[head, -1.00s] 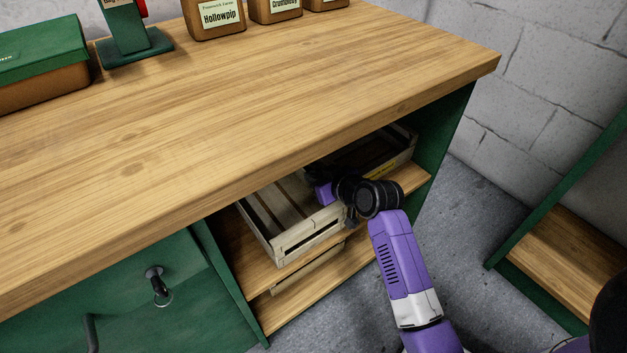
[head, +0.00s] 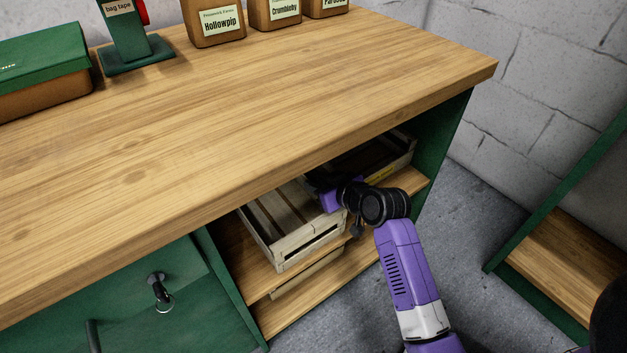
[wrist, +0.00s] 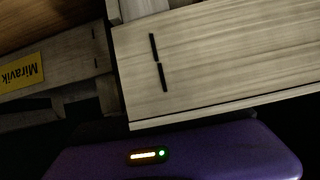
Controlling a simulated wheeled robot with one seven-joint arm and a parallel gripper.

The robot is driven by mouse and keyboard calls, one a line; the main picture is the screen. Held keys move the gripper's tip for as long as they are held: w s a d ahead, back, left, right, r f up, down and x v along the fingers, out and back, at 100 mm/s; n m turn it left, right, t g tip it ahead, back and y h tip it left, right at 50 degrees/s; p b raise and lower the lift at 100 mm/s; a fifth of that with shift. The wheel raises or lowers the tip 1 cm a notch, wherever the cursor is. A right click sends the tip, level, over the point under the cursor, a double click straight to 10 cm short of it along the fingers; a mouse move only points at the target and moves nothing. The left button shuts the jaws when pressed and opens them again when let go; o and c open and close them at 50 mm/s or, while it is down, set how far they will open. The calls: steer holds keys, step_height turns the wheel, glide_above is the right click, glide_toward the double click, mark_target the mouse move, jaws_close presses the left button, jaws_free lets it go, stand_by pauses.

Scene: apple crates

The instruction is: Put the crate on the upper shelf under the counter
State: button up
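A pale slatted wooden crate (head: 305,243) stands upright on the upper shelf (head: 262,281) under the counter, in the left part of the open bay. It looks empty. My gripper (head: 331,200) is at the crate's right end, partly under the counter edge and behind my wrist. In the wrist view the crate's pale wall (wrist: 220,60) fills the top right, with my purple gripper body (wrist: 170,155) close below it. The fingers are hidden in both views, so I cannot tell whether they hold the crate.
A darker crate (head: 400,161) stands to the right on the same shelf; its yellow "Miravik" label (wrist: 22,71) shows in the wrist view. A pale wooden piece (head: 308,274) shows below the shelf. The wooden counter (head: 250,130) overhangs the bay. A green-sided shelf unit (head: 550,230) stands at right.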

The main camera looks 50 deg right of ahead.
steer(key=p+v, duration=0.2)
steer(key=v, duration=0.8)
steer(key=shift+p, duration=0.3)
step_height(320, 180, up, 6)
steer(key=s+m+t+h, duration=0.2)
steer(key=m+h, duration=0.1)
steer(key=h, duration=0.1)
steer(key=s+a+r+n+t+y, duration=0.1)
steer(key=s+a+n+y, duration=0.55)
steer(key=s+a, duration=1.55)
step_height(320, 180, up, 25)
steer(key=w+a+p, duration=0.1)
steer(key=a+p, duration=0.1)
steer(key=p, duration=2.2)
steer(key=shift+w+f+y, duration=0.2)
steer(key=shift+w+y, duration=0.15)
steer(key=shift+w, duration=0.05)
